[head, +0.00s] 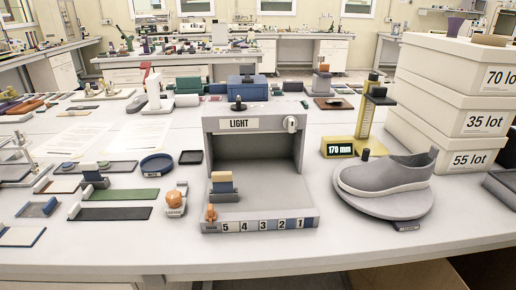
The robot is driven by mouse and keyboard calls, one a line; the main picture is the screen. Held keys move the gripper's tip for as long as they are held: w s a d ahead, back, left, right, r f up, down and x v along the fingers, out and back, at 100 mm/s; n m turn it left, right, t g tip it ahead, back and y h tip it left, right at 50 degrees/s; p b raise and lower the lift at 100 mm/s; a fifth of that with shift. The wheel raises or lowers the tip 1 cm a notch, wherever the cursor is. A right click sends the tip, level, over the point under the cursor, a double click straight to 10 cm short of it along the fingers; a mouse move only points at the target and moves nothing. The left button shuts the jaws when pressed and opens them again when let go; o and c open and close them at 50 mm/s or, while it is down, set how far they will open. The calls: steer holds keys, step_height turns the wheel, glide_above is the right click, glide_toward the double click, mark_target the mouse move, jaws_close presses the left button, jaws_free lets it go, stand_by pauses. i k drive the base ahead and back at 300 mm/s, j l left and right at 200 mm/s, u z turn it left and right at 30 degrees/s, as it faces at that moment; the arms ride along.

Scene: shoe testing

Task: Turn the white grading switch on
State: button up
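A grey grading box (254,122) with an open front stands in the middle of the table. Its upper front panel bears a "LIGHT" label (239,123). A white switch (290,123) sits at the right end of that panel; its setting is too small to tell. The inside of the box looks shaded. My gripper is not in view.
A grey shoe (388,172) rests on a round grey stand to the right, near a yellow gauge reading 170 mm (339,150). Stacked white lot boxes (437,113) rise at far right. An orange-knobbed device (175,203) stands just left. The front table strip is clear.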

mark_target(289, 124)
steer(key=k+j+z, duration=0.2)
steer(key=z, duration=0.2)
steer(key=k+j+z, duration=0.55)
steer(key=z, duration=0.2)
